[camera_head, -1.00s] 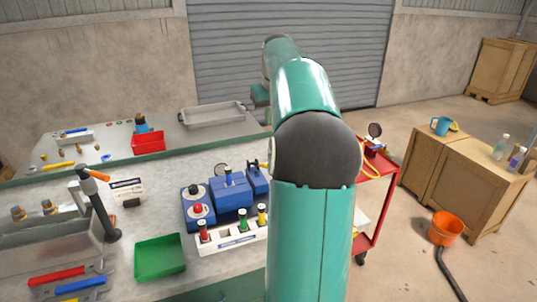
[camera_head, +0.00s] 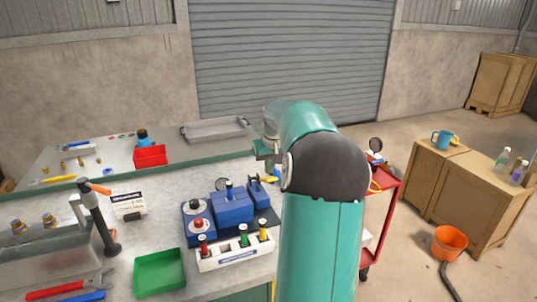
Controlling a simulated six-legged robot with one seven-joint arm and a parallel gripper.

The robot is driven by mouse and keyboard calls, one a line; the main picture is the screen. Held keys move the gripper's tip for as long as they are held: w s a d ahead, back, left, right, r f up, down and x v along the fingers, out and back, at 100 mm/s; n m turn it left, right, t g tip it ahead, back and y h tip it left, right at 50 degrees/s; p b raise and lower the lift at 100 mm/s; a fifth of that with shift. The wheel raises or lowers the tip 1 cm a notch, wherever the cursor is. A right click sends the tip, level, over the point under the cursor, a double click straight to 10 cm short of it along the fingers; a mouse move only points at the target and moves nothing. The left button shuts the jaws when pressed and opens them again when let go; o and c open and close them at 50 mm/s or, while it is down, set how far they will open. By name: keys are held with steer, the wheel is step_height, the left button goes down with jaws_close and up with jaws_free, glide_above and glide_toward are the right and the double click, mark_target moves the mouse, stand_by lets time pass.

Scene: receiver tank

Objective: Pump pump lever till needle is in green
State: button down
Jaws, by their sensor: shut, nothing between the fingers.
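A blue machine (camera_head: 233,207) with several blocks stands on the workbench, left of my arm. A small round dial (camera_head: 222,184) sits at its back, too small to read. A black upright post with an orange-tipped handle (camera_head: 98,188) stands at the left of the bench; I cannot tell whether it is the pump lever. A round gauge (camera_head: 375,144) shows above the red cart (camera_head: 386,193) at right; its needle and any green zone cannot be made out. My teal arm covers the middle of the view. My gripper's fingers are hidden, and contact cannot be seen.
A white rack (camera_head: 236,255) with red, green and yellow-topped pieces stands before the blue machine. A green tray (camera_head: 159,272), wrenches and a red bin (camera_head: 150,155) are on the benches. An orange bucket (camera_head: 449,243) stands right, by wooden crates. Floor between cart and crates is clear.

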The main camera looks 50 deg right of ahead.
steer(key=shift+s+a+f, duration=0.1)
steer(key=shift+s+f, duration=0.05)
steer(key=shift+f, duration=0.25)
steer(key=shift+f, duration=0.1)
